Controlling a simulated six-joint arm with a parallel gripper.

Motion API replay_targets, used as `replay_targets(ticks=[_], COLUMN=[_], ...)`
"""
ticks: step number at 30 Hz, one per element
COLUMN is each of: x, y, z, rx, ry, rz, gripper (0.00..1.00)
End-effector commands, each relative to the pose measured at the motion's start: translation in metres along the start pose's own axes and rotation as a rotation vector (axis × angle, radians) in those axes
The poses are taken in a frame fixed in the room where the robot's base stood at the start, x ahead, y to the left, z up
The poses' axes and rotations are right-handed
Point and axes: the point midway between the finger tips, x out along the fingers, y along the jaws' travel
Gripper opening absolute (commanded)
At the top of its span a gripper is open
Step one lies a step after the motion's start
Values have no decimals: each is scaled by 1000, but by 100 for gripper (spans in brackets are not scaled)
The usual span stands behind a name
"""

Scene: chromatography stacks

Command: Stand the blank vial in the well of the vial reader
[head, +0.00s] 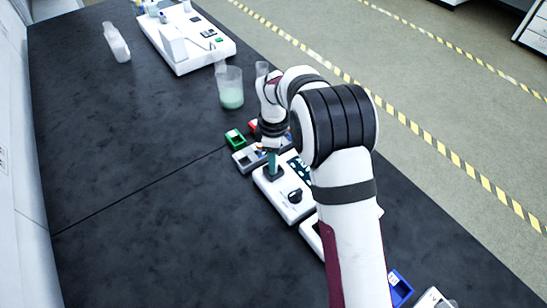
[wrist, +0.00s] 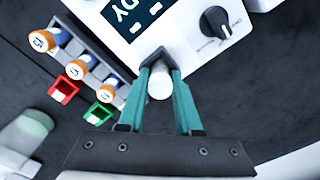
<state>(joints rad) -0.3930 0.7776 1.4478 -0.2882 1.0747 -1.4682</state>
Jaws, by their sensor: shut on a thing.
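My gripper (wrist: 160,72) has teal fingers shut on a small vial with a white top (wrist: 160,84), which I take to be the blank vial. The vial reader (head: 287,203) is a white box with a dark display (wrist: 133,14) and a black knob (wrist: 222,22). In the head view my gripper (head: 272,162) points down over the dark well block (head: 271,174) at the reader's far left corner. The fingers hide the vial there, and the well opening is covered. I cannot tell whether the vial is inside the well or just above it.
A grey rack (wrist: 93,75) holds several vials with orange-ringed tops beside the reader. A red tray (wrist: 64,89) and a green tray (wrist: 99,113) sit close by. A beaker with green liquid (head: 231,90) stands farther back.

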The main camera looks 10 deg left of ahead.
Motion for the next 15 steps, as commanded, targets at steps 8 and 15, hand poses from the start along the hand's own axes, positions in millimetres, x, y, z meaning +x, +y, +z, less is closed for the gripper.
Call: replay_targets(ticks=[8,15], x=[0,0], y=[0,0], z=[0,0], rx=[0,0], ry=[0,0], rz=[0,0], gripper=[46,68])
